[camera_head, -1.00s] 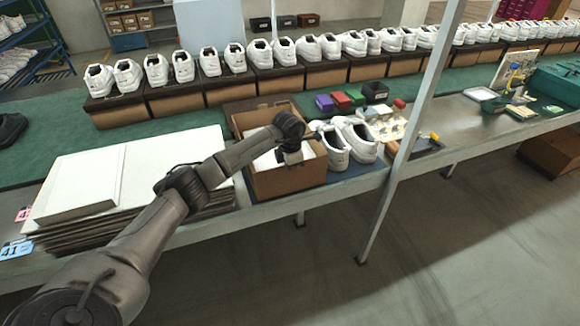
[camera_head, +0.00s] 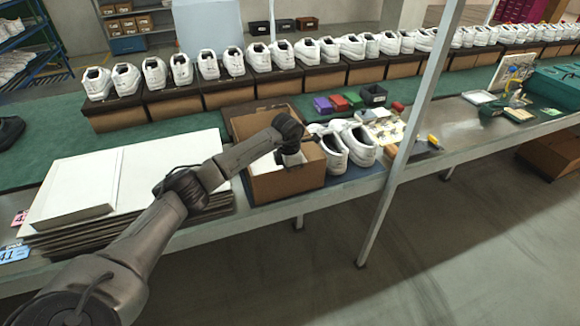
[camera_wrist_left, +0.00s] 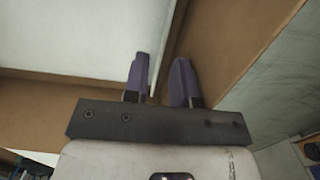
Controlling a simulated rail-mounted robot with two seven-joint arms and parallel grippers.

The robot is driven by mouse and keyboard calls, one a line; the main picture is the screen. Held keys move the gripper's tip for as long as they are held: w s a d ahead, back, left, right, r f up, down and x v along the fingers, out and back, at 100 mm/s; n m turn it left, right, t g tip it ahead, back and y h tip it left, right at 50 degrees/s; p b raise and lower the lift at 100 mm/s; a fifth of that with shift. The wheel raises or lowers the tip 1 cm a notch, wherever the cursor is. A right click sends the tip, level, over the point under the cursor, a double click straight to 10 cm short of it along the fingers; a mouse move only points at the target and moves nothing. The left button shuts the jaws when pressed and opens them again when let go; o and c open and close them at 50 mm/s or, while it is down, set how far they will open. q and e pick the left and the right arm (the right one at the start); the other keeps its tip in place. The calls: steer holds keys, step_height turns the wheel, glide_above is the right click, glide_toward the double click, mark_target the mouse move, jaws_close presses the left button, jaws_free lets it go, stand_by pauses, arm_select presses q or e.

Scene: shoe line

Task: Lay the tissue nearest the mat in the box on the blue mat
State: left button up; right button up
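The open brown box (camera_head: 287,186) stands on the blue mat (camera_head: 350,173), with white tissue (camera_head: 264,163) showing inside it. My left gripper (camera_head: 291,160) points down into the box; the arm hides part of the inside. In the left wrist view, the two dark purple fingers (camera_wrist_left: 160,84) are apart. The upright edge of a white tissue sheet (camera_wrist_left: 105,40) runs between them, and a brown box wall (camera_wrist_left: 235,45) is beside the right finger. I cannot tell whether either finger touches the tissue. My right gripper is not in view.
A pair of white shoes (camera_head: 345,146) stands right of the box. White boards (camera_head: 80,185) are stacked to its left. Small coloured boxes (camera_head: 338,103) lie behind the shoes. A grey post (camera_head: 413,120) rises in front of the table. Shoes on boxes line the back.

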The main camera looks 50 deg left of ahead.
arm_select(q)
steer(key=shift+g, duration=0.3)
steer(key=f, duration=0.2)
steer(key=s+f, duration=0.1)
steer(key=f, duration=0.2)
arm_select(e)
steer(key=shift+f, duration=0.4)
arm_select(q)
steer(key=shift+r, duration=0.15)
steer(key=r, duration=0.2)
steer(key=r+p, duration=0.2)
steer(key=r, duration=0.1)
steer(key=shift+w+d+r, duration=0.1)
steer(key=shift+w+r, duration=0.15)
steer(key=shift+r, duration=0.05)
step_height(320, 180, up, 3)
steer(key=s+p, duration=0.1)
step_height(320, 180, up, 10)
steer(key=p, duration=0.3)
glide_above(288, 182)
steer(key=w+a, duration=0.2)
steer(key=a, duration=0.1)
steer(key=shift+d+t, duration=0.25)
steer(key=shift+t, duration=0.15)
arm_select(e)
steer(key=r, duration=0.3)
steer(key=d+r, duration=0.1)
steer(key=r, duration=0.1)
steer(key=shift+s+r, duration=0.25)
